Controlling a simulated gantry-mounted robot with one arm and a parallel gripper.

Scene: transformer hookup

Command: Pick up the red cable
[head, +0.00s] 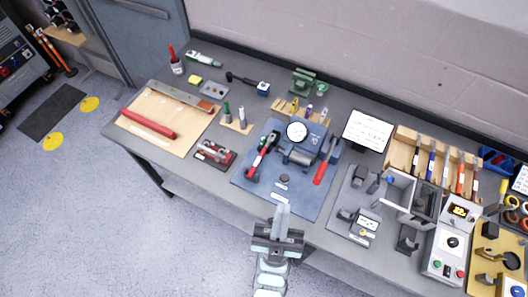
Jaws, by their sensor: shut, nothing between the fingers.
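My gripper (282,212) is at the bottom centre of the head view, at the front edge of the bench just below the blue mat. Its fingers are together and hold nothing. I cannot make out a thing that is surely the red cable. Red things in view are a long red rod-like piece (148,123) on a wooden board at the left, a red and black piece (263,150) on the blue mat, and a red-handled tool (322,172) at the mat's right side. My gripper is apart from all of them.
The blue mat (268,205) carries a grey device with a round white dial (297,131). To the right stand a grey fixture plate (345,222), a wooden rack (402,140) and a control box (447,245). A white sign (368,129) stands at the back. The wall bounds the bench behind.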

